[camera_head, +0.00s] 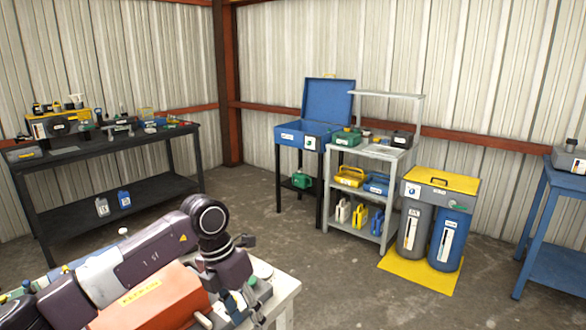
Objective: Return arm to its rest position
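My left arm comes in from the lower left, reaching over a white table (287,290) at the bottom of the head view. Its elbow-like dark joint is raised, and the wrist bends down toward the table's right end. My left gripper (246,308) points down there, small and dark, beside a greenish item that it partly hides. Whether its fingers are apart or closed, and whether they touch anything, I cannot tell. An orange-red box (150,303) with a yellow label lies below and close to the arm. My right gripper is not in view.
A black workbench (100,145) with tools stands at the left wall. A blue open-lidded cabinet (290,132), a grey shelf cart (370,150), a yellow-topped bin unit (440,185) and a blue table (560,190) line the back and right. The concrete floor between is clear.

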